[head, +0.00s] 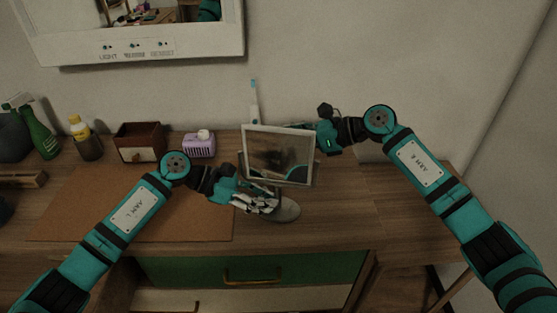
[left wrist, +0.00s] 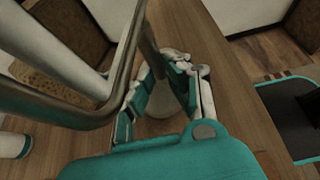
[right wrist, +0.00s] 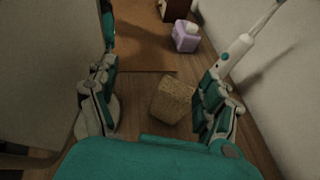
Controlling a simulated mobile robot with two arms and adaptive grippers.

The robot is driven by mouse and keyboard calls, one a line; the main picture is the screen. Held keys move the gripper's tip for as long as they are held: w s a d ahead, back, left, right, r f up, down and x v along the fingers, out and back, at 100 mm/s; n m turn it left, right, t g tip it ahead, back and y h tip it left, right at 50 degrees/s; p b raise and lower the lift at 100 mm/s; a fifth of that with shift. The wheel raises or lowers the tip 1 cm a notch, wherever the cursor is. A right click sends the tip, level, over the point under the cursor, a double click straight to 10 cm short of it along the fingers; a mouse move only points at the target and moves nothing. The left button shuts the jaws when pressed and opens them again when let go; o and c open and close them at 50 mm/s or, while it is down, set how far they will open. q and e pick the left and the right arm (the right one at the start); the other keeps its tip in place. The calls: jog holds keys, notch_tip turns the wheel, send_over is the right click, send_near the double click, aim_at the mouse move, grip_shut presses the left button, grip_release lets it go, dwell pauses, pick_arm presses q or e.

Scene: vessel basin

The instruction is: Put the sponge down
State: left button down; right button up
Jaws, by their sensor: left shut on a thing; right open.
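The sponge (right wrist: 172,98) is a tan, rough block in the right wrist view. It appears to lie on the wooden top, between the lines of my right fingers and nearer the right-hand one. My right gripper (right wrist: 150,105) is open, with nothing between its fingers that I can see touching. In the head view this gripper (head: 322,139) is partly behind the framed mirror (head: 278,157), which hides the sponge there. My left gripper (head: 262,203) is shut on the mirror's stand; the metal stem (left wrist: 150,45) passes between its fingers in the left wrist view.
A white and teal toothbrush (head: 254,102) stands behind the mirror. A purple dispenser (head: 199,147), a brown box (head: 140,155), a yellow-capped bottle (head: 85,140) and a green bottle (head: 40,135) stand along the wall. The brown mat (head: 90,215) and the wooden top right of the mirror (head: 345,205) look clear.

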jog(key=s+d+f+m+t, duration=0.1)
jog(key=d+f+t, duration=0.1)
jog(key=s+d+f+m+t+y, duration=0.1)
jog(key=d+f+t, duration=0.1)
jog(key=f, duration=0.1)
jog(key=s+d+f+m+t, duration=0.1)
jog(key=d+f+t, duration=0.1)
jog(key=d+t, duration=0.1)
jog(key=shift+s+f+y, duration=0.15)
jog(key=shift+y, duration=0.25)
jog(key=x, duration=0.6)
jog(key=shift+a, duration=0.25)
jog(key=x, duration=0.5)
jog(key=shift+w+d+f, duration=0.15)
jog(key=shift+w+f, duration=0.05)
jog(key=shift+w, duration=0.3)
jog(key=c, duration=0.9)
jog(key=shift+r, duration=0.1)
notch_tip(320, 180, up, 10)
jog(key=shift+r, duration=0.15)
